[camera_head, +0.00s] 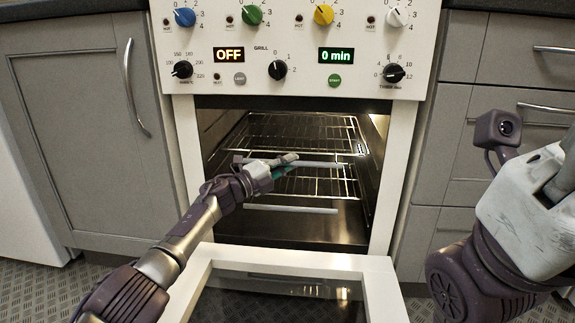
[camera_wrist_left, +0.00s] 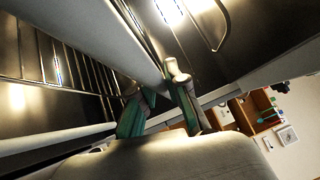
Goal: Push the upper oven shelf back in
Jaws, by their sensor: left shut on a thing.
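The upper oven shelf (camera_head: 325,164) is a wire rack with a pale front bar, inside the open oven. My left gripper (camera_head: 286,162) reaches in from the left and is shut on the front bar. In the left wrist view, the gripper's green-padded fingers (camera_wrist_left: 161,103) sit on either side of a pale bar (camera_wrist_left: 112,42). The fingers hide part of the bar. My right arm is at the right edge of the head view, with its gripper out of the picture.
The lower oven shelf (camera_head: 292,209) has a similar pale front bar below. The oven door (camera_head: 290,258) hangs open in front. White side frames (camera_head: 401,170) bound the opening. Grey cabinets (camera_head: 85,120) stand on both sides, and the control panel (camera_head: 300,45) is above.

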